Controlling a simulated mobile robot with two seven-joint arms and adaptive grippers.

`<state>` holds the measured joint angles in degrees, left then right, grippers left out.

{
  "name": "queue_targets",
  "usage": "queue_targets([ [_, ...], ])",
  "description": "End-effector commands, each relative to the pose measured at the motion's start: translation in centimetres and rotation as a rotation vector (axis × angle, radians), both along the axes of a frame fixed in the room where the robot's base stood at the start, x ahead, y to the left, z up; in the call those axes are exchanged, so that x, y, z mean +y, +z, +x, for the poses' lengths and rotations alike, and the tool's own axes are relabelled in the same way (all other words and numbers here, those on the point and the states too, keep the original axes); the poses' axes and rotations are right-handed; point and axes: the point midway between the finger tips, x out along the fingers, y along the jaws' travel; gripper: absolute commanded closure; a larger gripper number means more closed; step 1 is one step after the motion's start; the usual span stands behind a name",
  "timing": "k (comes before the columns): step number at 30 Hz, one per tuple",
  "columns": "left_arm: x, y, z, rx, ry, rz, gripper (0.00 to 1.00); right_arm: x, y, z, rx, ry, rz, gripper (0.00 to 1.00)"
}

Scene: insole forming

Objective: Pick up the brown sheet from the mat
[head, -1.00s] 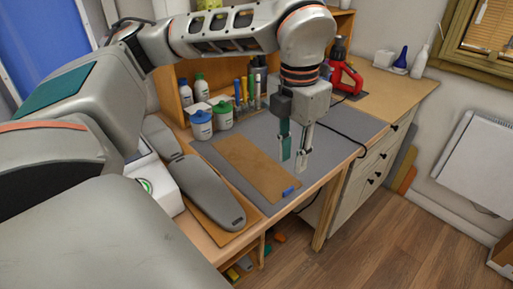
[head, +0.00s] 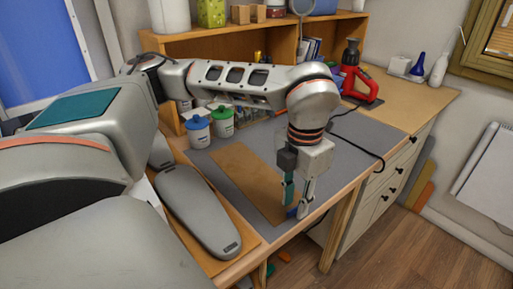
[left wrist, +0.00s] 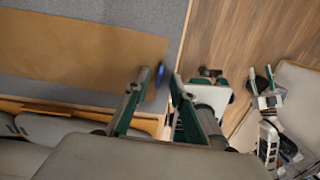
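The brown sheet (head: 245,178) lies flat on the grey mat (head: 345,150) at the front of the bench. It also fills the upper left of the left wrist view (left wrist: 80,50). A small blue piece (head: 291,213) is at the sheet's near right end. My left gripper (head: 298,212) points down over that end, its fingers apart and nothing seen held between them. In the left wrist view the blue piece (left wrist: 159,75) shows between the fingertips. Contact with the sheet cannot be judged. My right gripper (left wrist: 260,72) shows small at the right of the left wrist view, fingers apart.
A grey insole form (head: 198,210) lies left of the sheet. Blue-lidded (head: 197,130) and green-lidded (head: 222,122) pots stand behind it. A red heat tool (head: 357,80) stands at the back right. The mat right of my left gripper is mostly clear, apart from a black cable (head: 365,150).

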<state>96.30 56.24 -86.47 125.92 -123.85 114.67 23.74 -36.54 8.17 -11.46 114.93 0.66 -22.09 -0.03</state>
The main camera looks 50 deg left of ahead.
Motion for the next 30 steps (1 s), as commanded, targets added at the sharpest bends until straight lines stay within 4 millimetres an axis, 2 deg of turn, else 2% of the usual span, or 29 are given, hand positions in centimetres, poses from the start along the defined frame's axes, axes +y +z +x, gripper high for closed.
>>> queue_targets([
  [4, 0.03, -1.31, -0.02, 0.001, 0.0, 0.0, 0.76, -0.04, -0.27, -0.09, 0.002, 0.001, -0.003, 0.6],
  [11, 0.03, -1.37, -0.01, 0.0, 0.001, 0.0, 0.76, -0.01, -0.11, 0.11, -0.001, 0.0, -0.002, 0.6],
  [14, 0.03, -1.35, -0.01, 0.0, 0.001, 0.0, 0.99, 0.01, -0.02, 0.28, -0.004, 0.001, -0.002, 0.6],
  [26, 0.04, -1.27, 0.02, -0.001, 0.001, 0.0, 1.0, 0.22, 0.23, 0.61, -0.01, 0.001, 0.003, 0.6],
  [30, 0.03, -0.64, 0.06, -0.003, 0.001, 0.001, 1.0, 0.24, 0.32, 0.57, -0.01, 0.001, 0.003, 0.6],
])
